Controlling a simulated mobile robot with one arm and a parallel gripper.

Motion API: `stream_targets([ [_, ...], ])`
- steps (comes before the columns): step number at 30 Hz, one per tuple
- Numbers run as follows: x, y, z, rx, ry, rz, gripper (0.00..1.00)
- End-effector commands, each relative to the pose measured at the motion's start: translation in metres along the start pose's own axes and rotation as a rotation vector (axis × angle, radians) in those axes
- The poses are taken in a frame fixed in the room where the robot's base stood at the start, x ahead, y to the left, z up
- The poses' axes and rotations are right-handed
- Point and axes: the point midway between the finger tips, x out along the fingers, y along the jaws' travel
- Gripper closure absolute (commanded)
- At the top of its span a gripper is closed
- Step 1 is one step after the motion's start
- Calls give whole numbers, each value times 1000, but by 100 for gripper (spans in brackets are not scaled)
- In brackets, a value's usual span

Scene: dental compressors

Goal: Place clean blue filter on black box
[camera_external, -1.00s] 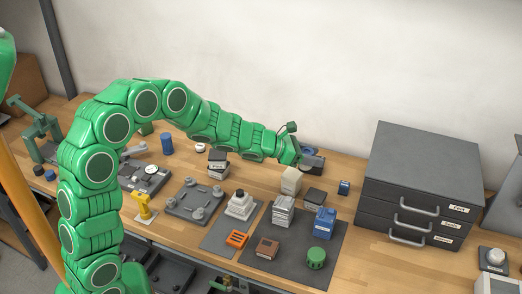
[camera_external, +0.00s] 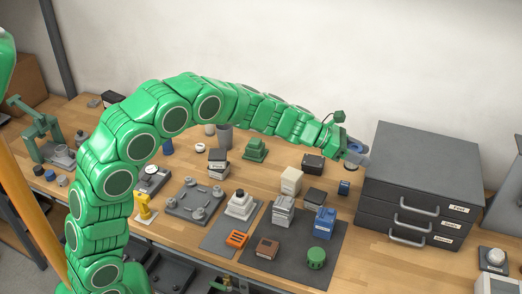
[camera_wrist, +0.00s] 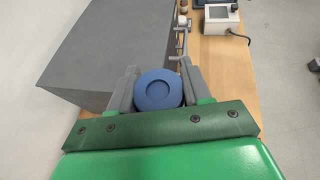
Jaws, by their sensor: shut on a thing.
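A round blue filter (camera_wrist: 158,88) with a recessed disc in its face sits between the two grey fingers of my gripper (camera_wrist: 157,86) in the wrist view. The fingers touch it on both sides. In the external view my gripper (camera_external: 355,152) is beside the left edge of the drawer cabinet, and the filter is small and partly hidden there. A small black box (camera_external: 313,164) stands on the table to the left of my gripper, apart from it. I cannot tell which one the task names.
The dark grey drawer cabinet (camera_external: 420,165) stands close on the right; it also fills the left of the wrist view (camera_wrist: 110,45). A cream block (camera_external: 291,181), a small blue item (camera_external: 344,187) and a grey mat (camera_external: 290,262) with several parts lie in front.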

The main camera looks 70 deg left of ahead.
Motion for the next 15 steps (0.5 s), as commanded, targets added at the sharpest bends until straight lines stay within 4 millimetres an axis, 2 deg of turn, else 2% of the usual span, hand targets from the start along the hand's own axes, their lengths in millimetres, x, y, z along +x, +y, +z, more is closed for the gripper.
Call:
stream_targets([
  [2,-4,14,1,15,-3,-33,81],
  [8,-26,50,-12,47,-4,-113,81],
  [15,-69,104,-58,73,-3,-180,81],
])
